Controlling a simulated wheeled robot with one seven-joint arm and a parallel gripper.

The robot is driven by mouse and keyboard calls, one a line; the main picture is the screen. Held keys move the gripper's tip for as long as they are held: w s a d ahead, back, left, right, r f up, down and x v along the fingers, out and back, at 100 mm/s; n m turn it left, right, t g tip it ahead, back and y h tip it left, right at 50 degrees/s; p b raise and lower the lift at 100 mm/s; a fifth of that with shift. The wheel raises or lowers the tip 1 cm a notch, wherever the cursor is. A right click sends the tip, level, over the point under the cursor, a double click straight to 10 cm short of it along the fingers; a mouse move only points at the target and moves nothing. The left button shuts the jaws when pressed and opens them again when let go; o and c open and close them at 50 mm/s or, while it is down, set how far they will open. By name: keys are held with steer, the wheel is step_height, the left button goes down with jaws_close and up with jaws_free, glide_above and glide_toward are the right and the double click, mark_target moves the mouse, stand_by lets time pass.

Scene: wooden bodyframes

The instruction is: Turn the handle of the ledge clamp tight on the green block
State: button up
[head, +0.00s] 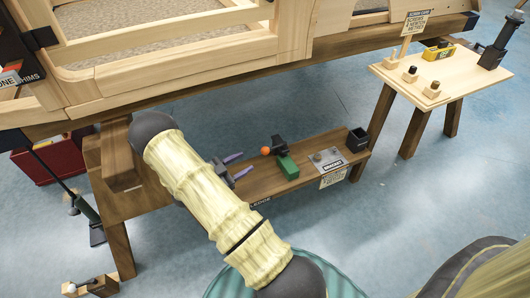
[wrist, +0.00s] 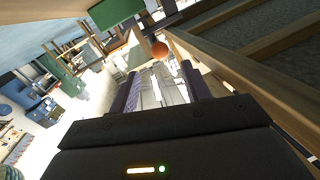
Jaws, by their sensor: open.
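The ledge clamp (head: 279,146) is a dark clamp on the wooden ledge, with an orange ball at its handle (head: 265,151). The green block (head: 288,166) sits at the clamp on the ledge. My gripper (head: 238,165) is open, a little left of the orange ball and apart from it. In the wrist view the orange handle ball (wrist: 159,49) shows just beyond and between the open fingertips (wrist: 158,80). The green block (wrist: 116,12) is at the top of that view.
The ledge (head: 220,197) also bears a grey plate (head: 327,158) and a black bin (head: 357,139) to the right. The large wooden frame (head: 180,70) overhangs behind. A small side table (head: 445,76) stands at the right. Blue floor is clear in front.

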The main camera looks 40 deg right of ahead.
mark_target(265, 151)
steer(key=d+b, duration=0.1)
steer(key=d, duration=0.2)
steer(key=d+b, duration=0.1)
steer(key=d, duration=0.2)
steer(key=d+b, duration=0.2)
steer(key=shift+s+d+f, duration=0.2)
steer(key=shift+s+d, duration=0.05)
steer(key=shift+d, duration=0.15)
steer(key=shift+d+r, duration=0.15)
steer(key=shift+d, duration=0.55)
jaws_close()
